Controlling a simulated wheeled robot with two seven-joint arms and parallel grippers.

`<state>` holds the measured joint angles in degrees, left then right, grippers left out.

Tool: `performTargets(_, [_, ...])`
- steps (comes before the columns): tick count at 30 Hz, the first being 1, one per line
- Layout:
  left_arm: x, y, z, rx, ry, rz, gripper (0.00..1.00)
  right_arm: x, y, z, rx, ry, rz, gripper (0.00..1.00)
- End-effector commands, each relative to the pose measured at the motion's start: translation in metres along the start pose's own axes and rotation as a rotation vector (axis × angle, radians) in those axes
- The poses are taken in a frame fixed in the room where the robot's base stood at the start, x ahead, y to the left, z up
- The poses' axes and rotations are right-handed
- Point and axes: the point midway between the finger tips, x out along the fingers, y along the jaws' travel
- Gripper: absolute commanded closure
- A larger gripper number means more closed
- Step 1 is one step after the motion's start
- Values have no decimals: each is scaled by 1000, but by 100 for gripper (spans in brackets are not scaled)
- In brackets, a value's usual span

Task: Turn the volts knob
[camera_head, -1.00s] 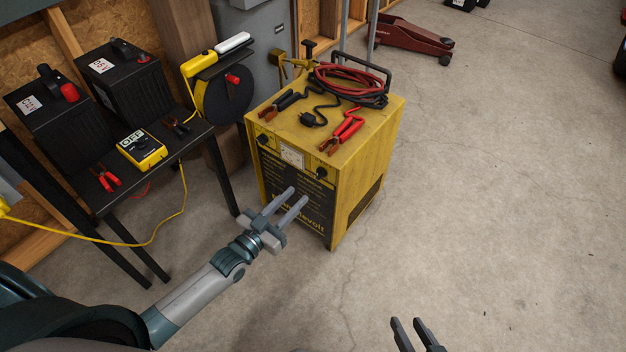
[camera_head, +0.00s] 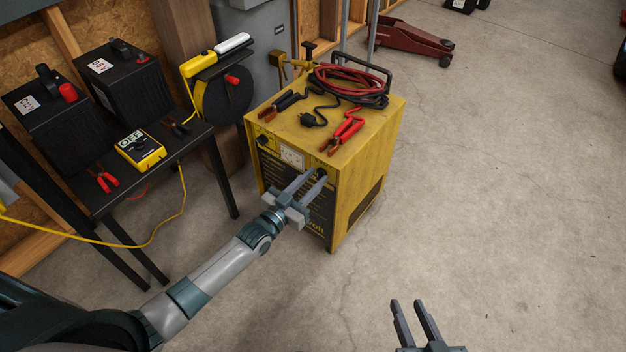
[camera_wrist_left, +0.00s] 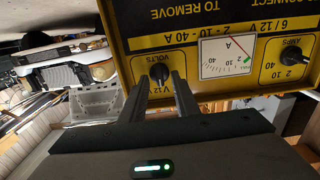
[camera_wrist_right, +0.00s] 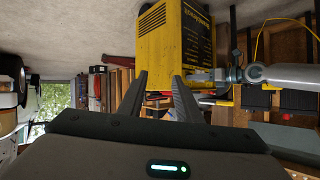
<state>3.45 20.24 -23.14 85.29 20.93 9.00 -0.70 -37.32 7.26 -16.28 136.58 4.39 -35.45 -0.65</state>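The yellow charger (camera_head: 365,165) stands on the floor with its black front panel facing me. Its black volts knob (camera_wrist_left: 160,72) shows upside down in the left wrist view, beside the white meter (camera_wrist_left: 228,57). In the head view the volts knob (camera_head: 322,172) is at the panel's upper right, partly hidden by my fingers. My left gripper (camera_head: 313,175) is open at the panel. Its fingertips (camera_wrist_left: 160,80) line up on either side of the volts knob; I cannot tell if they touch it. My right gripper (camera_head: 409,303) is open and empty over bare floor.
The amps knob (camera_wrist_left: 294,57) is across the meter. Clamps and a coiled red cable (camera_head: 350,80) lie on the charger's top. A black table (camera_head: 190,140) with batteries and a yellow multimeter (camera_head: 140,149) stands to the left.

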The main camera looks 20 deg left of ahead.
Motion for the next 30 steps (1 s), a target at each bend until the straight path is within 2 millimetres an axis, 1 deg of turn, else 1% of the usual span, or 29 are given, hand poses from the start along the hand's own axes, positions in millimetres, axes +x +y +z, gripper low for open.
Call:
performTargets(1, [0, 0, 0, 0, 0, 0, 81, 0, 0, 0, 0, 0, 0, 69])
performTargets(2, [0, 0, 0, 0, 0, 0, 89, 0, 0, 0, 0, 0, 0, 69])
performTargets(3, [0, 0, 0, 0, 0, 0, 98, 0, 0, 0, 0, 0, 0, 69])
performTargets(4, [0, 0, 0, 0, 0, 0, 100, 0, 0, 0, 0, 0, 0, 69])
performTargets(11, [0, 0, 0, -4, 0, 0, 100, 0, 0, 0, -1, -2, 0, 69])
performTargets(17, [0, 0, -1, -43, 1, 0, 100, -1, 1, 4, 2, -25, 0, 69])
performTargets(23, [0, -1, -2, -139, 2, 1, 100, -3, 4, 15, 11, -84, 8, 69])
performTargets(30, [0, -2, -1, -306, 1, 0, 100, -7, 8, 27, 19, -150, 15, 69])
